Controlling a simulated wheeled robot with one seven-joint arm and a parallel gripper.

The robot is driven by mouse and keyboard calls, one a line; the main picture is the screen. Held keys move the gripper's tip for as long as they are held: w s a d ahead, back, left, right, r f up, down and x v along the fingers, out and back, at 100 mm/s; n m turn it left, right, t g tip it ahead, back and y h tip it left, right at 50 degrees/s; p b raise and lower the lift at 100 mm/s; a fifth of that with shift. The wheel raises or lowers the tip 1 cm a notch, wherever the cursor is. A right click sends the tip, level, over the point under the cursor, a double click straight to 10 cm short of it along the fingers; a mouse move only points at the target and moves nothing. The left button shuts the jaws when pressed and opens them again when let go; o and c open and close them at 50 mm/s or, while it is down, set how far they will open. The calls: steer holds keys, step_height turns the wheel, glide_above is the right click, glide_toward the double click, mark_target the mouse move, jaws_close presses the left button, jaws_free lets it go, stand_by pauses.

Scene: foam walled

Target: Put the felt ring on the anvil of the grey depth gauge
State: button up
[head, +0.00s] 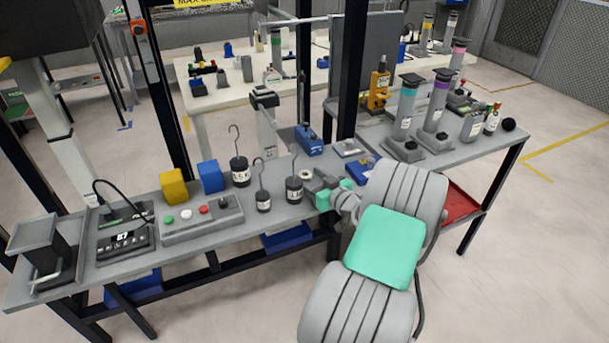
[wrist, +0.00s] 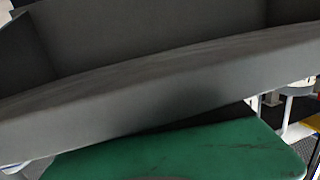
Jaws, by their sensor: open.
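My gripper (head: 322,186) is over the middle of the bench, its jaws open, with my own arm partly covering it in the head view. A small pale, round piece (head: 306,173) shows right beside its jaws; it may be the felt ring, but it is too small to be sure. A grey upright device with a dark head (head: 264,98) stands behind the bench's back edge; I cannot tell whether it is the grey depth gauge. No anvil can be made out. The wrist view is filled by a close grey surface and a green panel, with neither task object recognizable.
Hooked weights (head: 293,188) stand left of my gripper, near yellow (head: 173,186) and blue (head: 211,176) blocks and a button box (head: 201,219). Behind are a blue device (head: 308,140) and a flat grey plate (head: 348,148). Tall cylinders on stands (head: 437,105) crowd the right.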

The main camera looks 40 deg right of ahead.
steer(key=shift+w, duration=0.1)
steer(key=shift+c, duration=0.3)
jaws_close()
